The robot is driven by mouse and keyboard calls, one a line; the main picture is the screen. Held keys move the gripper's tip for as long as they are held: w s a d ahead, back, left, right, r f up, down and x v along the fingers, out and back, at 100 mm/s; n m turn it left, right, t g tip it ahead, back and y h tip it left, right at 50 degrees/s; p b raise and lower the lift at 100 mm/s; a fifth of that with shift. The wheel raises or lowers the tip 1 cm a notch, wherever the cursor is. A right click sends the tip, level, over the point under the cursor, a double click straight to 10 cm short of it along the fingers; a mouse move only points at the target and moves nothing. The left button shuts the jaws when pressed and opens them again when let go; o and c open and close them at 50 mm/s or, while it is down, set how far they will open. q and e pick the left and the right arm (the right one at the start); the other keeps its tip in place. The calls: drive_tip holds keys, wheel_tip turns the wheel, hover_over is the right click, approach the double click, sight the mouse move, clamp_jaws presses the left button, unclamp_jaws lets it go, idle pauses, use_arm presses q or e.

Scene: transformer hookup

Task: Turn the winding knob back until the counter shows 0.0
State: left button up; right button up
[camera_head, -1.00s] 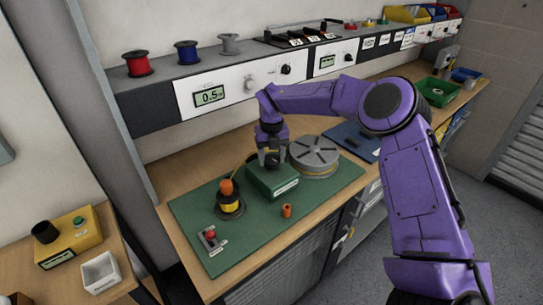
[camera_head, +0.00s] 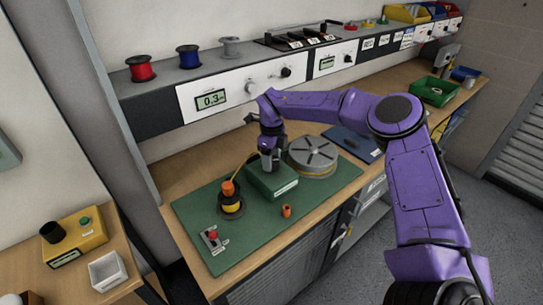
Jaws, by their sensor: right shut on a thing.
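The counter (camera_head: 211,99) on the white panel above the bench reads about 0.3. My right gripper (camera_head: 269,165) points down at the top of the green box (camera_head: 272,182) on the green mat (camera_head: 204,255). It is shut on the winding knob, which the fingers hide. A spool with yellow wire and an orange top (camera_head: 230,199) stands on the mat left of the box, and a yellow wire runs from it toward the box. My left gripper is not in view.
A grey round reel (camera_head: 313,154) stands right behind the box. A small orange piece (camera_head: 286,211) and a red-knobbed switch (camera_head: 213,238) sit on the mat. Coloured spools (camera_head: 188,54) line the shelf above. A yellow box (camera_head: 75,238) and white bin (camera_head: 107,271) stand on the left table.

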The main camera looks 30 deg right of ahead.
drive_tip(key=shift+n, duration=1.1)
drive_tip(key=o, duration=1.1)
drive_tip(key=shift+c, duration=0.2)
drive_tip(key=shift+r, duration=0.4)
wheel_tip(320, 180, up, 10)
drive_tip(key=b, duration=0.1)
drive_tip(key=shift+b, duration=0.35)
drive_tip(key=shift+f, duration=0.15)
